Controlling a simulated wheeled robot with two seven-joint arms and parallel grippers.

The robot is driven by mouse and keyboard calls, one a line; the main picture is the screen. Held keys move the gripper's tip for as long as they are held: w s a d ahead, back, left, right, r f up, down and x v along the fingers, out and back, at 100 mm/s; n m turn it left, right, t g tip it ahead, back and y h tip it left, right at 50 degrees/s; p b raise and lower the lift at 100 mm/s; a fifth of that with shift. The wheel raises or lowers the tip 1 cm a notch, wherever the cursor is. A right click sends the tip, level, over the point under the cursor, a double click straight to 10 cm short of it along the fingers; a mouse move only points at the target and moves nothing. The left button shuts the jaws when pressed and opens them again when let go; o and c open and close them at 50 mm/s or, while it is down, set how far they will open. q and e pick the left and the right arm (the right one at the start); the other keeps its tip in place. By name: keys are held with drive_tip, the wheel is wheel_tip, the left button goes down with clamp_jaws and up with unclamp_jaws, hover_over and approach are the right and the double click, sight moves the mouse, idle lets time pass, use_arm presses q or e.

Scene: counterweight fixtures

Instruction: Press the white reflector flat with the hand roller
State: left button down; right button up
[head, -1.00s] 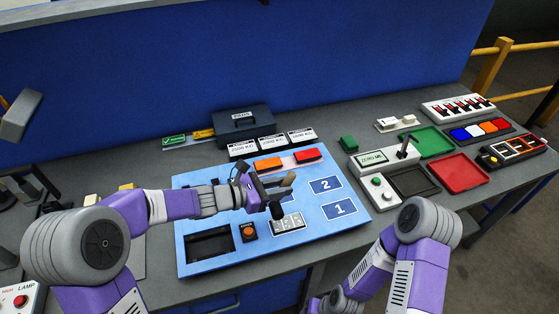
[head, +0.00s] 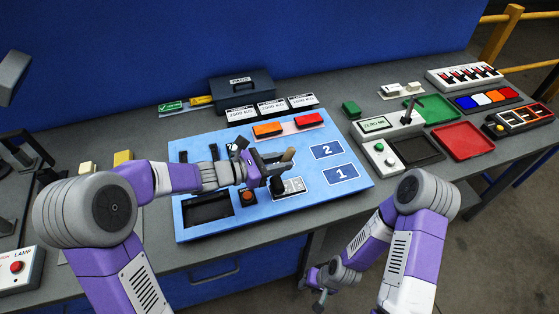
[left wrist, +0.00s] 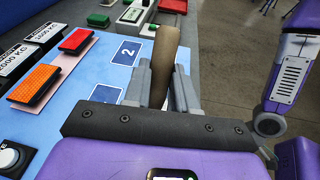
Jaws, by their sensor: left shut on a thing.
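My left gripper (head: 266,168) is shut on the hand roller over the front middle of the light blue board (head: 205,230). The roller's brown handle (head: 287,156) sticks up between the fingers; it also fills the gap between them in the left wrist view (left wrist: 162,60). A dark part hangs below the fingers, beside a pale patterned rectangle (head: 292,188) on the board. I cannot tell whether that rectangle is the white reflector, or whether the roller touches it. My right gripper (head: 320,296) is low in front of the bench, small and apart from everything; its opening is unclear.
An orange reflector (head: 267,130) and a red reflector (head: 309,121) sit at the board's back. An orange button (head: 248,196) is close to my left gripper. A control box (head: 385,140), green tray (head: 440,110) and red tray (head: 463,142) stand to the right.

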use_arm(q)
drive_tip(key=shift+f+b, duration=0.4)
drive_tip(key=shift+f, duration=0.1)
idle(1.5)
drive_tip(key=shift+r, duration=0.1)
drive_tip(key=shift+r+p, duration=0.35)
drive_tip(key=shift+r, duration=0.1)
drive_tip(key=shift+d, duration=0.15)
drive_tip(key=shift+w+d+b, duration=0.3)
drive_tip(key=shift+d, duration=0.45)
drive_tip(key=shift+w+d+b, duration=0.25)
drive_tip(key=shift+d+b, duration=0.05)
drive_tip(key=shift+d, duration=0.45)
drive_tip(key=shift+s+f+b, duration=0.1)
drive_tip(key=shift+f+b, duration=0.4)
drive_tip(key=shift+f, duration=0.1)
idle(0.8)
drive_tip(key=shift+r, duration=0.2)
